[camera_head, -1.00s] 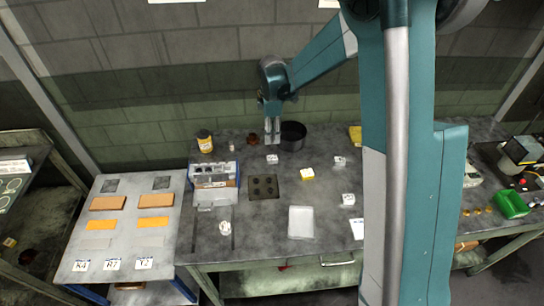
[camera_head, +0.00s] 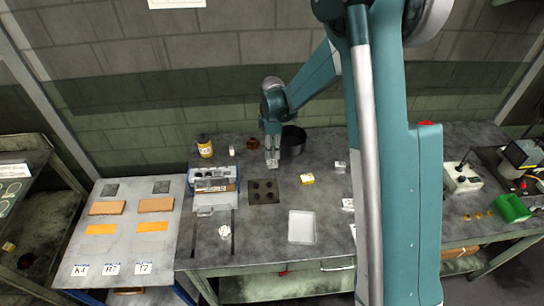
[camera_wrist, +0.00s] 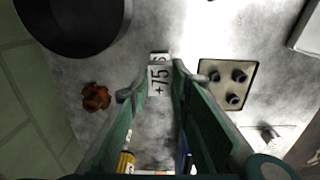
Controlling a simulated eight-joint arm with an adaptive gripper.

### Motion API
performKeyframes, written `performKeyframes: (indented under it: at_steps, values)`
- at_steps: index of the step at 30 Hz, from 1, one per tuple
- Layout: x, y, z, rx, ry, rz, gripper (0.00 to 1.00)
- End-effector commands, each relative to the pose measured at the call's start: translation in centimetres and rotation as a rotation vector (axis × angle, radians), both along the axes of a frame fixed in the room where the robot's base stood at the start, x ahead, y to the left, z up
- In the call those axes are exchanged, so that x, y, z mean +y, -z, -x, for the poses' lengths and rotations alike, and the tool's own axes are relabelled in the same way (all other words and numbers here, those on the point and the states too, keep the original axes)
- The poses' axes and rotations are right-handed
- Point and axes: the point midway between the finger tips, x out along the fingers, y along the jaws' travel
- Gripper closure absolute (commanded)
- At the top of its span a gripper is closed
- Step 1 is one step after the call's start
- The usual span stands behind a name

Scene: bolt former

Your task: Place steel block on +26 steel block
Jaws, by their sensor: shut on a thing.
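My gripper (camera_head: 272,160) points down at the workbench. In the wrist view its green fingers (camera_wrist: 158,90) are shut on a small pale steel block (camera_wrist: 159,80) with a black "+75" on it. A second marked face (camera_wrist: 159,58) shows just beyond; I cannot tell whether it is the same block. In the head view the block is a pale patch at the fingertips, and I cannot tell whether it touches the bench. Other small white blocks stand at the right (camera_head: 340,167) and nearer the front (camera_head: 348,204). Their marks are unreadable, so I cannot tell which is +26.
A black round pan (camera_head: 293,141) and a red-brown object (camera_head: 253,143) stand behind my gripper. Bare bench lies right of the tray.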

Motion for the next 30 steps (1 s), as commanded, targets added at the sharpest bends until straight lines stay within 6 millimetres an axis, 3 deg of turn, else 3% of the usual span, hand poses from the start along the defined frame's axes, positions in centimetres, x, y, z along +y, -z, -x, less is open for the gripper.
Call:
performKeyframes:
  at_steps: [11,26,27,30]
  values:
    - [0.0,3.2,0.0,0.000,0.000,0.000,0.97]
    - [0.0,3.8,0.0,0.000,0.000,0.000,0.97]
    - [0.0,3.9,0.0,0.000,0.000,0.000,0.78]
    - [0.0,3.8,0.0,0.000,0.000,0.000,0.65]
